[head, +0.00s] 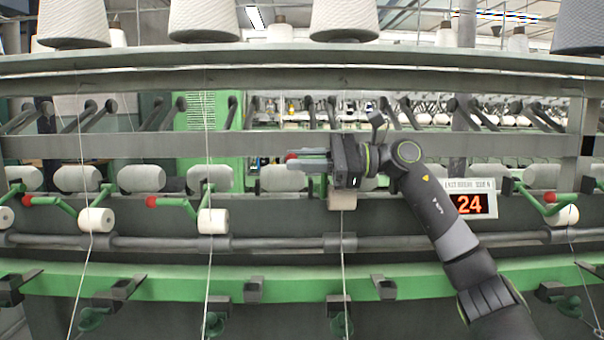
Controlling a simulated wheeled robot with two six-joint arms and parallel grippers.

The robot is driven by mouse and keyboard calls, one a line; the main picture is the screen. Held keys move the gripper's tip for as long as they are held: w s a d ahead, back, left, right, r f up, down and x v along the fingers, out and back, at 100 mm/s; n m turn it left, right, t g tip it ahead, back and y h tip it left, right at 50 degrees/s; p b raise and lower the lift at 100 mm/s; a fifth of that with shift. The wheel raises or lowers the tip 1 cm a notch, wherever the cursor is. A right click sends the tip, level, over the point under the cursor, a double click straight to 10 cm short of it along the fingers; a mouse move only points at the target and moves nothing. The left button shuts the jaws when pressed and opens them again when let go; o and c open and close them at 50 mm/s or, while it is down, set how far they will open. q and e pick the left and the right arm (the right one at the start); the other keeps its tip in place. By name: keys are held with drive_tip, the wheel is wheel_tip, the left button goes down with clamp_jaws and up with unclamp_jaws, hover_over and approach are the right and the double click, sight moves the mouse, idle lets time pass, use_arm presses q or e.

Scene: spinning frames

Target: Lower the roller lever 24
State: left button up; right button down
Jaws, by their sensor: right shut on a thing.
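My right gripper (298,164) reaches in from the right, its fingers pointing left. It is shut on the roller lever, whose red knob (291,157) shows at the fingers. The lever's green arm is hidden behind the gripper. A white roller (342,200) shows just below the gripper body. The number sign (470,205) reads 24 in orange digits and stands to the right, partly beside my forearm. My left gripper is not in view.
Similar green levers with red knobs stand at left (152,202) and far right (550,197). Their white rollers hang lower. A grey bar (150,243) and a green rail (180,289) run across below. Threads hang vertically, one close below my gripper.

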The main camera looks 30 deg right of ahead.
wheel_tip(320, 180, down, 8)
drive_tip(key=s+a+n+b, duration=0.1)
drive_tip(key=n+b, duration=0.3)
drive_tip(key=b, duration=0.5)
drive_tip(key=shift+s+a+r, duration=0.2)
drive_tip(key=shift+s, duration=0.4)
drive_tip(key=shift+f+b, duration=0.1)
drive_tip(key=shift+b, duration=0.2)
drive_tip(key=c, duration=1.4)
unclamp_jaws()
drive_tip(key=shift+c, duration=0.2)
wheel_tip(320, 180, up, 10)
drive_tip(key=p, duration=0.1)
